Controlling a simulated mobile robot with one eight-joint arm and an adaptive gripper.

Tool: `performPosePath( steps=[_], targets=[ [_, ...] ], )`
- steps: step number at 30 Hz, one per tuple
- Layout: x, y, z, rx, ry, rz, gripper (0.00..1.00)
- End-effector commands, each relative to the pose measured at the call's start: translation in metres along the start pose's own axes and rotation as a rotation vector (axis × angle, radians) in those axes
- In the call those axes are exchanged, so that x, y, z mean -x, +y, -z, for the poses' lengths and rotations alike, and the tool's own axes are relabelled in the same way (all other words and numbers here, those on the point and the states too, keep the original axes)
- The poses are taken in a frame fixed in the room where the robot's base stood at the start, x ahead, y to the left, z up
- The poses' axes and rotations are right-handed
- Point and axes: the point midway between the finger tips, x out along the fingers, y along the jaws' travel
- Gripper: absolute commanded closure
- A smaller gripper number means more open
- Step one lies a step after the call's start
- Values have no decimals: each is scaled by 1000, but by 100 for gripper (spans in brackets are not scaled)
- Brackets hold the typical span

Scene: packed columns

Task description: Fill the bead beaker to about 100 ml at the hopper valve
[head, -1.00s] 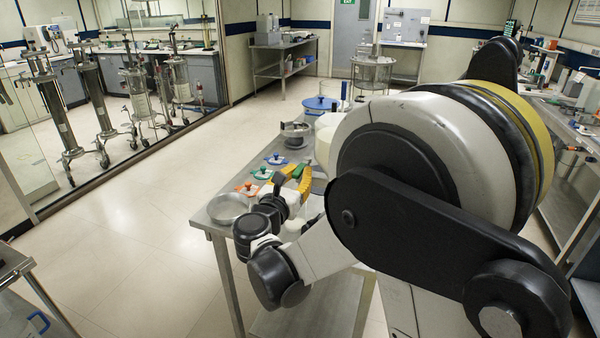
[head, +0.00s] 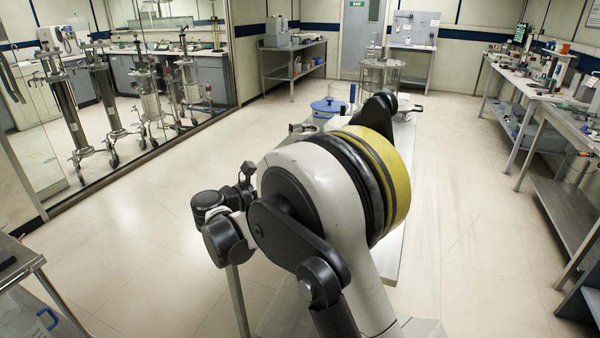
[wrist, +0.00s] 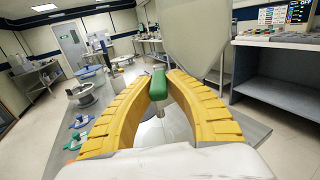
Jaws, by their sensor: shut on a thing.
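My gripper (wrist: 160,80) shows in the wrist view with its yellow ribbed fingers closed on a green handle (wrist: 159,86). A short metal stem hangs below the handle. A large smooth grey-beige tapered body (wrist: 195,35), which looks like the hopper, stands just behind and to the right of the handle. I cannot tell how the handle joins it. I cannot make out the bead beaker or its fill level. In the head view my own arm hides the fingers and the handle.
Blue and green small handled pieces (wrist: 76,138) lie at left in the wrist view. A blue lidded pot (head: 329,107) stands at the table's far end. A side bench (head: 572,120) runs along the right. The floor left of the table is clear.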

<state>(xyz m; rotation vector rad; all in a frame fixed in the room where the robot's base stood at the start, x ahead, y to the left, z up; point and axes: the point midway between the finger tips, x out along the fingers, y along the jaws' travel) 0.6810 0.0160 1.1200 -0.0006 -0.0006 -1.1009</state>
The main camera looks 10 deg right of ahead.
Motion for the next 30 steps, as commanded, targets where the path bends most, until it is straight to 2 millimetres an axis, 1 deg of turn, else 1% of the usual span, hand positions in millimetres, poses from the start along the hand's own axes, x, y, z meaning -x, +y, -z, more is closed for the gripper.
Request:
performPosePath(
  steps=[2,3,4,5,13,17,20,27,30],
  targets=[
    [-1,-1,0,0,0,1,100],
    [-1,-1,0,0,0,1,72],
    [-1,-1,0,0,0,1,63],
    [-1,-1,0,0,0,1,60],
    [0,0,0,0,0,-1,60],
    [9,0,0,0,0,-3,60],
    [26,0,0,0,0,-4,60],
    [81,0,0,0,0,-4,60],
    [99,0,0,0,0,-3,60]
  ],
)
